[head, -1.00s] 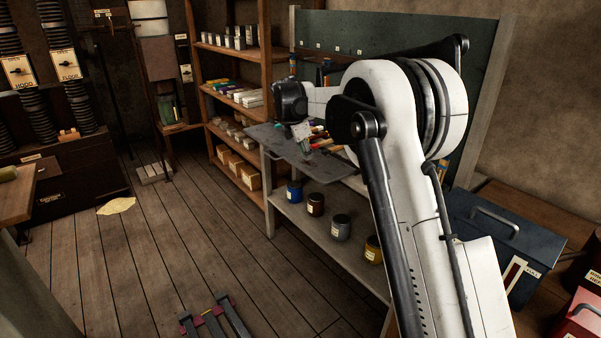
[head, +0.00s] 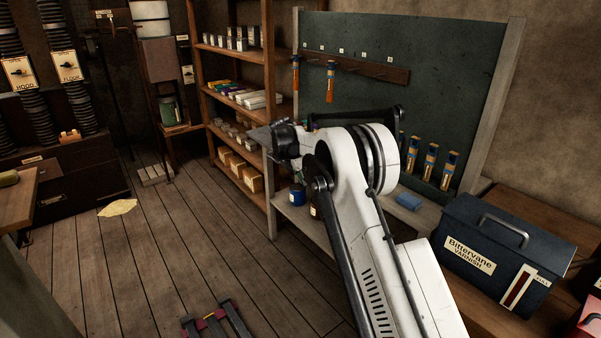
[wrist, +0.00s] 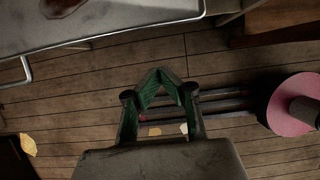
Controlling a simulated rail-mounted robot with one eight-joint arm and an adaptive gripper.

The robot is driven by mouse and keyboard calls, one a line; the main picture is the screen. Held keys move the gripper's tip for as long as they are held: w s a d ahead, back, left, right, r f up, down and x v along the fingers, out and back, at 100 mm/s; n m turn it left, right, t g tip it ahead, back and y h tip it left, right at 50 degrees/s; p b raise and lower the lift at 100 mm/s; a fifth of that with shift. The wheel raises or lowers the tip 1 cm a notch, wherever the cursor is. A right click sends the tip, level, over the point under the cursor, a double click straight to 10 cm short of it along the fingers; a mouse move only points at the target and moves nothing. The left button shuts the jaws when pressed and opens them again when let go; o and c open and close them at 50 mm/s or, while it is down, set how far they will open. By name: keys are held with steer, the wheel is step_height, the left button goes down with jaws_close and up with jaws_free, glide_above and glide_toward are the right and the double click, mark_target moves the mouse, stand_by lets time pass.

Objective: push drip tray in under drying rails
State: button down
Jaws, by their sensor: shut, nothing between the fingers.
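The drip tray appears to be the grey metal tray (wrist: 125,25) at the upper left of the wrist view. It has a raised pale rim, a wire-like loop on its near side and a dark reddish stain. My gripper (wrist: 162,78) is shut and empty, apart from the tray's rim in the picture. A wooden rail (head: 365,67) with hanging brushes is on the green board; I cannot tell whether this is the drying rails.
A bench (head: 284,206) holds a blue can (head: 297,195) on its lower shelf. A shelf unit (head: 270,75) stands behind. A labelled dark blue box (head: 505,253) is at right. A pink disc (wrist: 290,110) shows in the wrist view. The plank floor (head: 170,255) is largely open.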

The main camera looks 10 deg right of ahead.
steer(key=shift+w+d+f, duration=0.3)
steer(key=shift+w+d, duration=0.05)
steer(key=shift+d, duration=0.35)
steer(key=shift+w+d+f, duration=0.35)
steer(key=shift+w+d, duration=0.05)
steer(key=shift+d, duration=0.35)
steer(key=shift+w+d+f, duration=0.3)
steer(key=shift+w+d, duration=0.05)
steer(key=shift+d, duration=0.35)
steer(key=shift+w, duration=0.1)
